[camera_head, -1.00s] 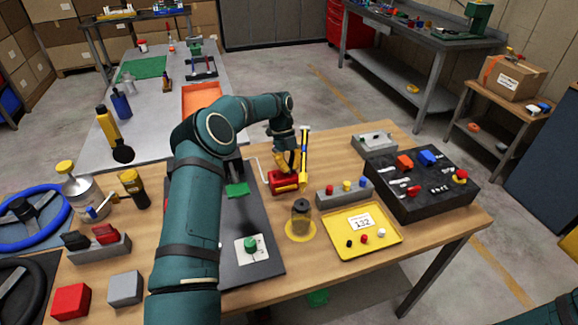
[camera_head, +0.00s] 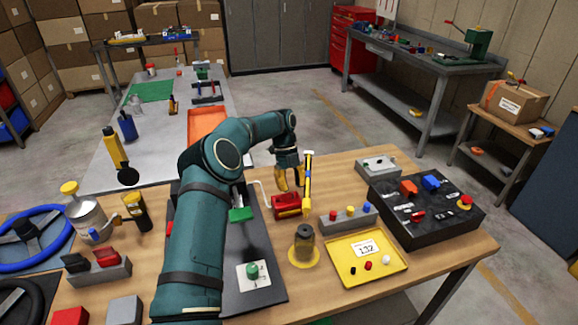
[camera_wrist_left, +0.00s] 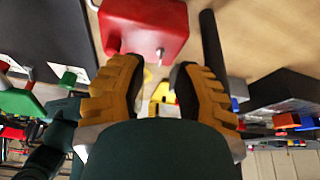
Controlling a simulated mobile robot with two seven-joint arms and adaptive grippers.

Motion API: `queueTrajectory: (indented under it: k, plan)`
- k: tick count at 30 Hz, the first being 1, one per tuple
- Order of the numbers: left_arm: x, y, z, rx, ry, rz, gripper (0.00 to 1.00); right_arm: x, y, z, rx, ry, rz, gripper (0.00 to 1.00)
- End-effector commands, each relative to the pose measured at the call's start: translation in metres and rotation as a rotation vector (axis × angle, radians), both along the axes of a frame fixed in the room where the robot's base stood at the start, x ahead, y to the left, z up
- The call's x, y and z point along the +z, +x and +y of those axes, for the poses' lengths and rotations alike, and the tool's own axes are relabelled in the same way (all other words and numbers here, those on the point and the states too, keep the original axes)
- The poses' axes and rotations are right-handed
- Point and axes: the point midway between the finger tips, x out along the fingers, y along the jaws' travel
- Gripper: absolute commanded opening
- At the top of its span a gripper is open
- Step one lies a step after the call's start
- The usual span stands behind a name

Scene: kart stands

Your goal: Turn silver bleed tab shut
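A red block-shaped unit (camera_head: 288,206) stands on the wooden bench, with a thin pale hose or rod curving at its left. In the left wrist view the red unit (camera_wrist_left: 146,22) fills the top middle. A small silver tab (camera_wrist_left: 160,52) sticks out of its near face, between my fingers. In the head view the tab is too small to make out. My left gripper (camera_head: 288,187) has yellow fingers pointing down just above and behind the red unit. In the left wrist view the gripper (camera_wrist_left: 160,72) is open, a finger on each side of the tab, apart from it. My right gripper is out of view.
A yellow upright tool (camera_head: 308,182) stands close to the red unit's right.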

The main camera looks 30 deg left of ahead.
Motion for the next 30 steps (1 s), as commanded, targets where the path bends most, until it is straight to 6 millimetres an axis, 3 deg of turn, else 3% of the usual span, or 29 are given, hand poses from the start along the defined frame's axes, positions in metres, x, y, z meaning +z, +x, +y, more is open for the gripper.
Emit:
queueTrajectory:
  k: [6,12,30]
  plan:
    - [0.039,0.010,0.013,0.001,0.001,-0.003,0.31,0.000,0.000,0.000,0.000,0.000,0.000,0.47]
    - [0.064,0.016,0.021,0.000,-0.001,-0.001,0.31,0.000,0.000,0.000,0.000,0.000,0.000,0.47]
    - [0.088,0.020,0.029,-0.001,-0.001,0.001,0.31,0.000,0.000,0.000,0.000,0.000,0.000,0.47]
